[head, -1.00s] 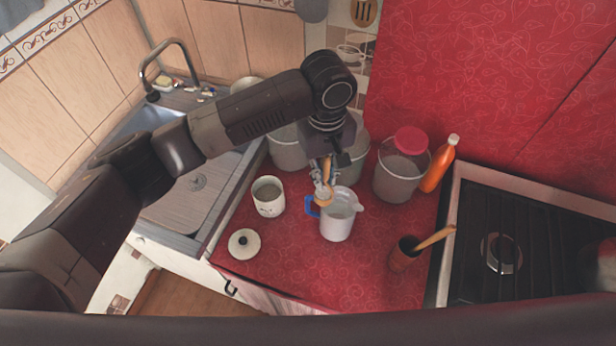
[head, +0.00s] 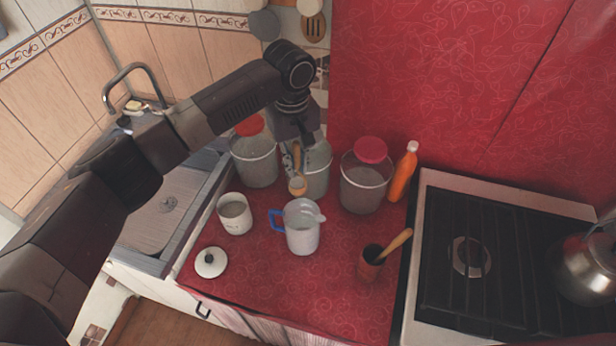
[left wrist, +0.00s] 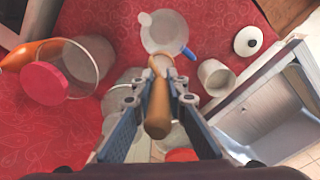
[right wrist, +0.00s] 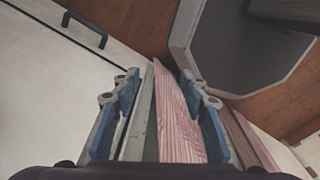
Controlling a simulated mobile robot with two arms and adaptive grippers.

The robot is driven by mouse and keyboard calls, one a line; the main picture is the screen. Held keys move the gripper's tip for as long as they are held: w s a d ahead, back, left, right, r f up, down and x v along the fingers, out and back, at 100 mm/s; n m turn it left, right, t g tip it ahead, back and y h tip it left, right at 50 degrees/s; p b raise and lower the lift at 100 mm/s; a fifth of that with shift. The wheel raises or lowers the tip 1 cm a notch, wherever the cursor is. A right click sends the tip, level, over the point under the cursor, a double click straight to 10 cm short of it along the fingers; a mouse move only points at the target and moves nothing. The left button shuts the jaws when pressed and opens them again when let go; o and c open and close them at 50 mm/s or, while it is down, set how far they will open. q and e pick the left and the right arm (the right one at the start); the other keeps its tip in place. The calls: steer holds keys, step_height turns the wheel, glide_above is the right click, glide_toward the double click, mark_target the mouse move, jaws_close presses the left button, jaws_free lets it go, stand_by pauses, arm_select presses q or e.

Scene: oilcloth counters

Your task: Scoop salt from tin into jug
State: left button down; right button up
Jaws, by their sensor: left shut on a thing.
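My left gripper (head: 293,150) is shut on the wooden handle of a scoop (head: 298,186). The handle stands steeply between the fingers in the left wrist view (left wrist: 157,105). The scoop's bowl hangs just behind the jug's rim in the head view; whether it holds salt I cannot tell. The clear jug (head: 302,238) with a blue handle stands upright on the red counter; its contents are unclear. The white tin (head: 235,216) stands open to its left, its inside greyish. Its likely lid (head: 210,263) lies in front. My right gripper (right wrist: 160,85) is open, low by the cabinet fronts.
An orange bottle (head: 403,173) is at the right. A brown pot (head: 371,265) with a wooden utensil stands near the stove (head: 500,255), which bears a kettle (head: 588,268). The sink is left.

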mark_target(299, 190)
arm_select(q)
steer(key=shift+s+a+f+b, duration=0.2)
steer(key=shift+f+b, duration=0.15)
steer(key=shift+f, duration=0.15)
steer(key=f+b, duration=0.1)
steer(key=s+f+t+b, duration=0.1)
steer(key=b, duration=0.1)
steer(key=shift+s+a+f, duration=0.15)
steer(key=shift+a+f, duration=0.05)
steer(key=shift+f, duration=0.15)
steer(key=shift+s+d+f+y+b, duration=0.4)
steer(key=shift+s+d+f+b, duration=0.2)
steer(key=shift+b, duration=0.5)
steer(key=shift+s+r+t+p, duration=0.1)
steer(key=shift+s+t+p, duration=0.3)
steer(key=shift+t, duration=0.3)
steer(key=shift+s+d+t+y, duration=0.2)
steer(key=shift+s+t+y, duration=0.1)
steer(key=shift+y, duration=0.1)
steer(key=shift+s+d+t+y, duration=0.25)
steer(key=shift+s+t+y, duration=0.15)
steer(key=shift+t, duration=0.4)
arm_select(e)
steer(key=a+f, duration=0.1)
steer(key=w+a+f, duration=0.1)
steer(key=f, duration=0.1)
steer(key=a+f, duration=0.1)
steer(key=shift+w+f, duration=0.35)
